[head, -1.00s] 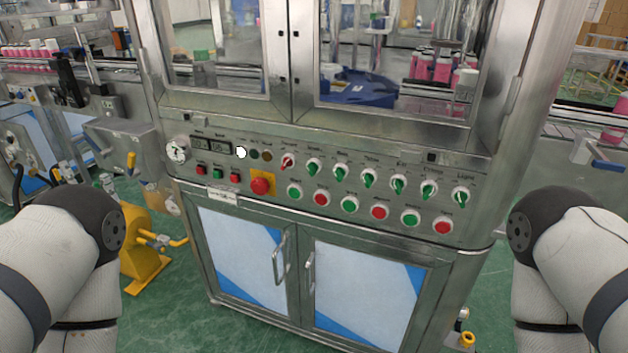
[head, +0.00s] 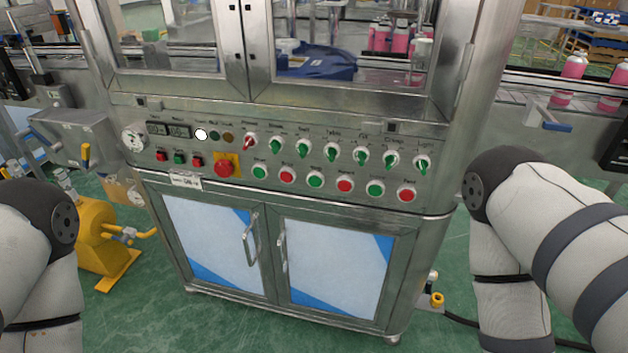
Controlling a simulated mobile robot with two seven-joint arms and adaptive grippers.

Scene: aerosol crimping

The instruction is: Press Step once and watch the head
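The control panel (head: 290,205) of the steel machine faces me. Its lower row has round green and red push buttons, among them a green one (head: 260,172), a red one (head: 287,177) and a red one at the right end (head: 407,194). Their labels are too small to read, so I cannot tell which is Step. A red mushroom button (head: 224,168) sits on a yellow plate. Above are a red selector (head: 249,142) and several green selectors (head: 422,163). A white lamp (head: 201,134) looks lit. The crimping head is not clearly visible. My arms show at both sides; neither gripper is in view.
A gauge (head: 133,138) and small displays (head: 168,129) are at the panel's left. Cabinet doors with handles (head: 251,240) are below. Pink cans (head: 400,42) show behind the glass. A yellow stand (head: 97,240) is at left. Green floor (head: 150,320) is open in front.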

